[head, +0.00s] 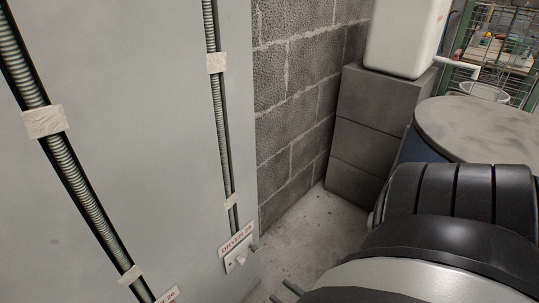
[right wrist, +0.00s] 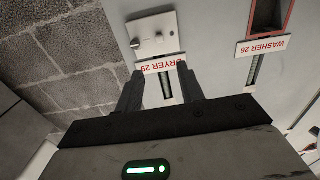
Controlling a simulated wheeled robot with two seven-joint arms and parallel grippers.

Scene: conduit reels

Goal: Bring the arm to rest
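My right arm comes in from the lower right of the head view. Its gripper (head: 283,292) shows only as dark fingertips at the bottom edge, low in front of the grey panel. In the right wrist view the two black fingers of the right gripper (right wrist: 160,72) are spread apart. Nothing is held between them; the panel with the DRYER 29 label (right wrist: 162,64) shows behind the gap. That label also shows in the head view (head: 236,240). Whether the fingers touch the panel I cannot tell. My left gripper is not in view.
The grey panel (head: 130,100) carries two ribbed conduits (head: 70,165) with pale tape. A small switch plate (head: 238,260) sits by the DRYER label. A block wall (head: 295,90), grey blocks (head: 370,130) with a white container (head: 405,35), and a round-topped drum (head: 480,125) stand beyond. Floor (head: 310,235) between is clear.

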